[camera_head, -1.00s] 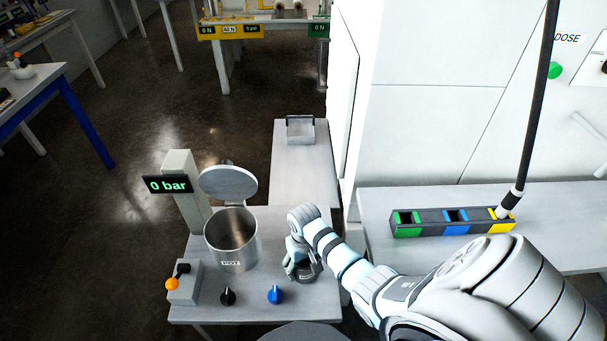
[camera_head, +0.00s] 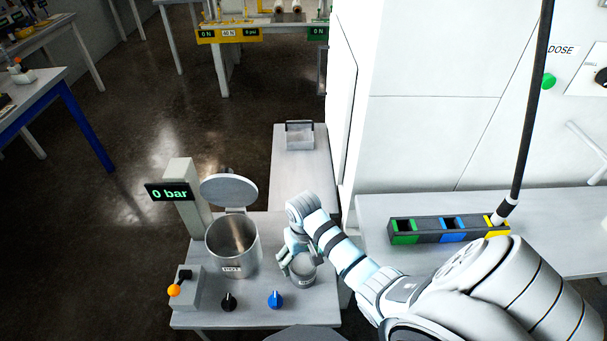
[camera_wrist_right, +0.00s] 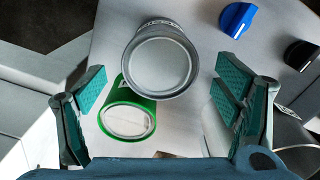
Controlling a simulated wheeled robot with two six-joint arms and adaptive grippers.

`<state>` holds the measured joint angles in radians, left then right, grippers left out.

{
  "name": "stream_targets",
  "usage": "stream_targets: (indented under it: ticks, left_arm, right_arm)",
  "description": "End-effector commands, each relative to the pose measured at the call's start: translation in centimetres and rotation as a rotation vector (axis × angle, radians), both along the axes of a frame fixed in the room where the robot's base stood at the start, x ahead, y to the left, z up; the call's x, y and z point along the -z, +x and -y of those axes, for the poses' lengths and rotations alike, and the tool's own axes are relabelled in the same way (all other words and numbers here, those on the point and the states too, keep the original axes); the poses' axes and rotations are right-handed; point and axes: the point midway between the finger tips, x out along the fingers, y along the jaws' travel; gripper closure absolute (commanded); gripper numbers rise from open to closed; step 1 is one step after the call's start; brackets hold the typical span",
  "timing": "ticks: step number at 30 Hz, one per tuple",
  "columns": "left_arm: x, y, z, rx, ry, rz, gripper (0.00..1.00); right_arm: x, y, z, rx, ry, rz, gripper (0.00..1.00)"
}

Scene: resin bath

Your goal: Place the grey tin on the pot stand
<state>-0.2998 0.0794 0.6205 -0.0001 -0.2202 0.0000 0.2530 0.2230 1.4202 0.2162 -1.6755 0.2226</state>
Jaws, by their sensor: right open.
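The grey tin (camera_head: 303,273) stands upright near the right edge of the light table (camera_head: 258,313), which also bears a steel pot and looks like the pot stand. In the right wrist view the grey tin (camera_wrist_right: 161,64) shows from above, with a pale round top. My right gripper (camera_head: 291,258) is just left of and above the tin in the head view. In the wrist view its jaws (camera_wrist_right: 165,107) are wide apart with nothing gripped, and the tin lies beyond them. My left gripper is out of view.
The steel pot (camera_head: 232,250) has its lid (camera_head: 229,190) raised. A green tin (camera_wrist_right: 143,90) stands close to the grey tin. A slotted rack (camera_head: 428,228) is at right.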

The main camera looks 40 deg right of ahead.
Motion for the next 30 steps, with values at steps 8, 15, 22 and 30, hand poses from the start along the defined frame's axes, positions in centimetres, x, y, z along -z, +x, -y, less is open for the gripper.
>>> stream_targets:
  ticks: [8,15,22,30]
  left_arm:
    - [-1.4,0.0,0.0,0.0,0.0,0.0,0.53]
    - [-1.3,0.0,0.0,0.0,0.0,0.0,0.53]
    - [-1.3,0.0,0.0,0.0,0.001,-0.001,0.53]
    - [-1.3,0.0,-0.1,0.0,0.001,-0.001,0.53]
  right_arm:
    - [-5.4,0.0,0.0,0.0,0.0,0.0,0.16]
    - [-5.6,0.0,0.0,0.0,0.0,-0.001,0.16]
    - [-5.6,0.0,0.0,0.0,0.0,-0.001,0.16]
    - [-4.2,-3.3,-1.2,-0.079,-0.025,0.049,0.16]
